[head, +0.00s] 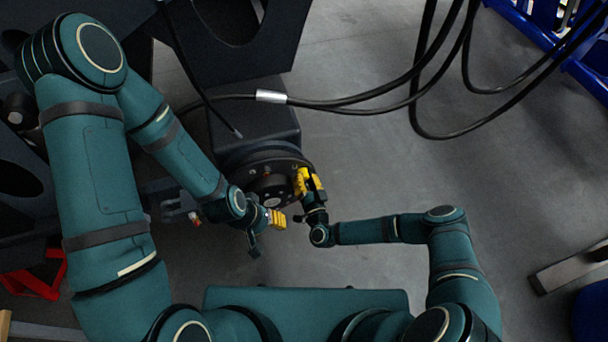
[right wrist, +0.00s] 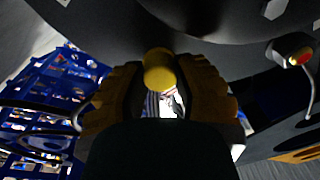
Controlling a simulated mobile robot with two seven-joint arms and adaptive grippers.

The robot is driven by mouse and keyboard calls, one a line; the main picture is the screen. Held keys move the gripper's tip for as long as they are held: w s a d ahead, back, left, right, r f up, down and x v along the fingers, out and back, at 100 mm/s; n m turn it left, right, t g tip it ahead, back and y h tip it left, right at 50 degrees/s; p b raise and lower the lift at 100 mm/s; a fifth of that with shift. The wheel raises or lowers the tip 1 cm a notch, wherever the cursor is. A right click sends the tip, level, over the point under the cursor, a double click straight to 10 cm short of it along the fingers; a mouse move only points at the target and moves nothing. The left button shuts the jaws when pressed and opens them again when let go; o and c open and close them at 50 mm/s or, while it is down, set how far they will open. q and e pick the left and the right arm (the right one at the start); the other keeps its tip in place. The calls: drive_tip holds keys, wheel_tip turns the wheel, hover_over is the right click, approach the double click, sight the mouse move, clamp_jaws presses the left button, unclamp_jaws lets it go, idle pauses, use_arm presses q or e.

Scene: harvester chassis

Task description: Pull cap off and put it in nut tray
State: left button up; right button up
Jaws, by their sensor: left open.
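A round yellow cap (right wrist: 159,68) shows end-on between the fingers of my right gripper (right wrist: 159,82) in the right wrist view. The fingers close in on both sides of it, against the dark hub above. In the head view my right gripper (head: 308,183) is at the right rim of the round dark hub (head: 268,175); its own fingers hide the cap there. My left gripper (head: 268,226) is open and empty, lower and to the left, just in front of the hub. I cannot make out a nut tray in either view.
The dark chassis (head: 235,55) fills the upper left. Black hoses (head: 340,103) hang across the top. Blue racks (head: 545,35) stand at the top right, and a metal leg (head: 568,268) at the right. Grey floor right of the hub is clear.

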drive_tip(key=shift+s, duration=0.15)
drive_tip(key=shift+p+v, duration=0.55)
drive_tip(key=shift+v, duration=1.9)
